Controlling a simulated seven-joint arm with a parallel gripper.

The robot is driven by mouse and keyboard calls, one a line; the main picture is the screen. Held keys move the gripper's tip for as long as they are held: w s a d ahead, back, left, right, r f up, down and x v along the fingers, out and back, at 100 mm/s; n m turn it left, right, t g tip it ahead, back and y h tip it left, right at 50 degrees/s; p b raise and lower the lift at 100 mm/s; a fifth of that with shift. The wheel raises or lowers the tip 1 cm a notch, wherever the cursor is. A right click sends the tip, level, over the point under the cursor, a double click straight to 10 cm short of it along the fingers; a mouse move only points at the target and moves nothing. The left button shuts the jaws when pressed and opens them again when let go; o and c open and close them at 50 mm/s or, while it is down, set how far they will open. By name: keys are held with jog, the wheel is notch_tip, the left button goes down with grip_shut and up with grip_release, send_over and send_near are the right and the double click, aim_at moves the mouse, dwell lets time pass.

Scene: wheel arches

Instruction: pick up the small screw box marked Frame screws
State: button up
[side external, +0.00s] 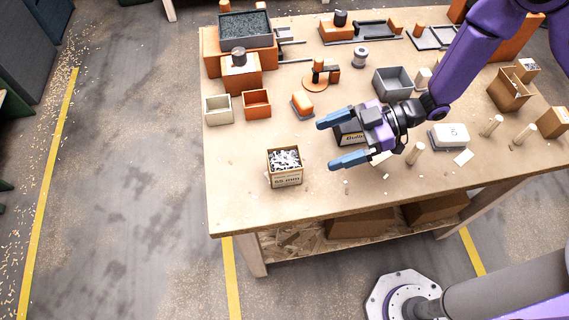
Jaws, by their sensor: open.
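No label reading "Frame screws" can be made out in the side external view. A small open cardboard box (285,178) full of grey screws or similar metal bits stands upright near the table's front left; its front marking looks like "65 mm". A dark-topped box (349,141) with a partly readable label, perhaps "Bolts", lies partly hidden behind my gripper. My gripper (329,144) is open, its two blue fingers pointing left above the table, to the right of the box of metal bits. Nothing shows held between them.
Grey bin (393,83), white box (448,136), wooden pegs (415,153) and cardboard boxes (508,92) stand on the right. A cream bin (217,109), orange bin (256,103) and orange blocks stand at the left. The wooden table (240,175) is bare around its front left corner.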

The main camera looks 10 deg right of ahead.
aim_at(291, 157)
jog(key=x, duration=1.1)
jog(key=shift+a+f, duration=0.1)
jog(key=shift+f, duration=0.1)
jog(key=c, duration=1.2)
jog(key=shift+c, duration=0.6)
jog(key=shift+r, duration=0.15)
